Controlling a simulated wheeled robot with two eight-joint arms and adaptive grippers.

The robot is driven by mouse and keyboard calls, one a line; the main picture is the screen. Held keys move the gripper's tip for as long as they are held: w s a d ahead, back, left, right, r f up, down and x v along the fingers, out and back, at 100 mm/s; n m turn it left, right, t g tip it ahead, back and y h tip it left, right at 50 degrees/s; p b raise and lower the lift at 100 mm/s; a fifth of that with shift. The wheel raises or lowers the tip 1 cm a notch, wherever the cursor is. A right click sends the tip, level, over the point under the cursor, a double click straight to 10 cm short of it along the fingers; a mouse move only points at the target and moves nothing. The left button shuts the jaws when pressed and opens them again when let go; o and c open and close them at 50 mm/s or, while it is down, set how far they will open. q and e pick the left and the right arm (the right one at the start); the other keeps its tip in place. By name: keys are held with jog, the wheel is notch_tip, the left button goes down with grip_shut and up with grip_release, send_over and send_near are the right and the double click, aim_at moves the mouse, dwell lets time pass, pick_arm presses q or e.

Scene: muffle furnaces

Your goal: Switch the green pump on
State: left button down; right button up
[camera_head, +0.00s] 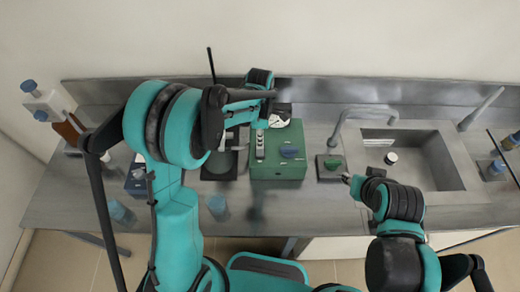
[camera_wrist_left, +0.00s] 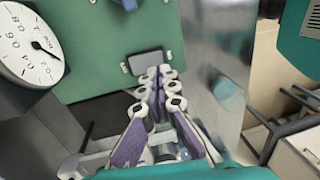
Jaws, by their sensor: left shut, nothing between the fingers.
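The green pump (camera_head: 290,172) is a box on the bench, just right of the middle in the head view. Its green face (camera_wrist_left: 100,30) fills the upper part of the left wrist view, with a round white gauge (camera_wrist_left: 30,48) at the left. A small grey rectangular plate, seemingly the switch (camera_wrist_left: 143,61), sits on that face. My left gripper (camera_head: 260,153) is over the pump, shut and empty. In the left wrist view its fingertips (camera_wrist_left: 158,74) overlap the plate's lower right; contact cannot be told. My right gripper (camera_head: 348,180) is right of the pump; its fingers are too small to read.
A sink (camera_head: 440,160) with a faucet (camera_head: 345,122) is on the right. A small dark block with a green top (camera_head: 331,165) stands between pump and sink. The bench front below the pump is mostly clear.

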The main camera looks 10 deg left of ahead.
aim_at(260, 154)
pick_arm(q)
jog(key=shift+s+f, duration=0.15)
jog(key=shift+f, duration=0.75)
jog(key=shift+s+f, duration=0.1)
jog(key=shift+f, duration=0.8)
jog(key=shift+s+d+f+t+b, duration=0.1)
jog(key=shift+s+f+t+b, duration=0.1)
jog(key=shift+f+t+b, duration=0.4)
jog(key=shift+r, duration=0.25)
jog(key=shift+w, duration=0.1)
jog(key=shift+w+a+r, duration=0.2)
jog(key=shift+w+r, duration=0.05)
jog(key=shift+w, duration=0.45)
